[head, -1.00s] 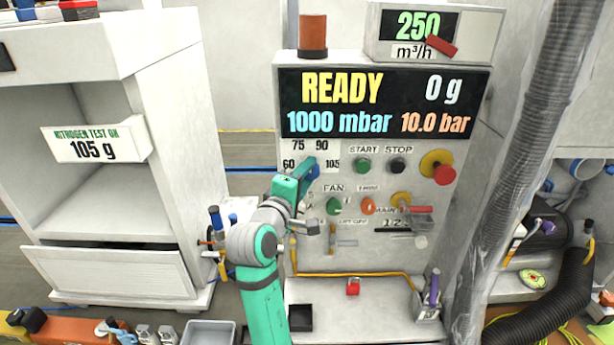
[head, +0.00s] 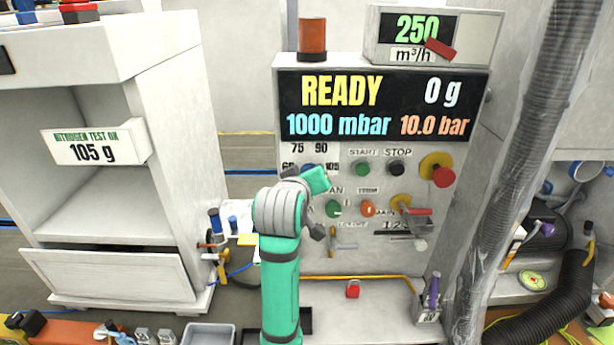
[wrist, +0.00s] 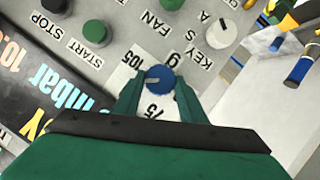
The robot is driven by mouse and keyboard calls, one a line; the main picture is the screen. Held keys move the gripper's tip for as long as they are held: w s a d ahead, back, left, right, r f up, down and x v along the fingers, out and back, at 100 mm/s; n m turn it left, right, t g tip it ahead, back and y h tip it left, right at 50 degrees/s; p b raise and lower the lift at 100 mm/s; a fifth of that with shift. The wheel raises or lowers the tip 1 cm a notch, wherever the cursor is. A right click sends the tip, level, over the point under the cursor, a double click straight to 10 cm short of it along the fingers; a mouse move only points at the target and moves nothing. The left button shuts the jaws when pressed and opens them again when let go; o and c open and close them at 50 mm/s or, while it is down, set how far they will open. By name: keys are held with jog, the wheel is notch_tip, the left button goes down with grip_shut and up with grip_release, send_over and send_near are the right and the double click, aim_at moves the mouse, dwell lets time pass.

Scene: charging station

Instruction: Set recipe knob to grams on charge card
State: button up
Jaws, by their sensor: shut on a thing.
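The charge card (head: 86,147) on the left cabinet reads "NITROGEN TEST OK 105 g". My gripper (wrist: 160,88) is shut on the knob, one green finger on each side. In the head view my gripper (head: 316,180) covers most of the knob, and the 90 label is hidden in the wrist view.
The display (head: 385,105) reads READY, 0 g, 1000 mbar and 10.0 bar. Green start (head: 362,168) and black stop (head: 397,168) buttons are close right of the knob. The green fan knob (head: 333,208) is just below. A red emergency button (head: 443,177) sits further right.

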jog(key=shift+d+m+y, duration=0.2)
jog(key=shift+m+y, duration=0.75)
jog(key=shift+m, duration=0.35)
jog(key=shift+d+m+y, duration=0.15)
jog(key=shift+m+y, duration=0.8)
jog(key=shift+m, duration=0.35)
jog(key=o, duration=1)
jog(key=v, duration=1.1)
jog(key=shift+d, duration=0.1)
